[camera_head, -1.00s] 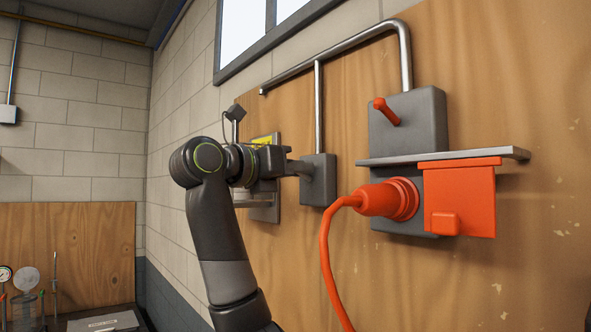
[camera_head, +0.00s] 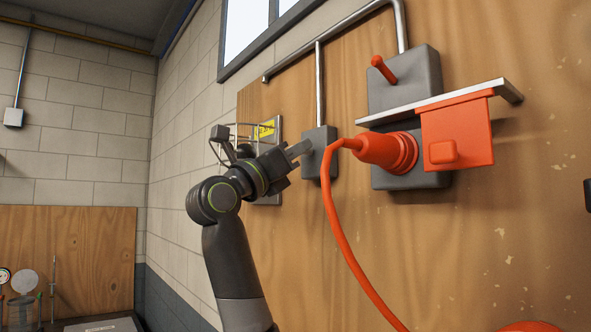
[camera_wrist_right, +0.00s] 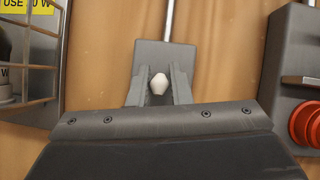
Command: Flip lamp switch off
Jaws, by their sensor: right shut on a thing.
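The lamp switch is a small white toggle (camera_wrist_right: 159,84) on a grey wall box (camera_head: 319,138), at the foot of a thin metal conduit. My right gripper (camera_head: 303,149) points up and right at this box in the head view. In the right wrist view the gripper (camera_wrist_right: 159,88) has its fingers close on either side of the toggle, shut on it. In the head view the toggle is hidden by the gripper. The caged lamp (camera_wrist_right: 28,55) with a yellow label is left of the switch, partly hidden by my arm in the head view. My left gripper is not in view.
Right of the switch is a grey socket box (camera_head: 405,80) with a red lever, a metal shelf (camera_head: 440,103) and a red flap (camera_head: 457,135). A red plug (camera_head: 385,152) sits there, its cable (camera_head: 345,235) hanging close to the switch box. A dark object touches the right edge.

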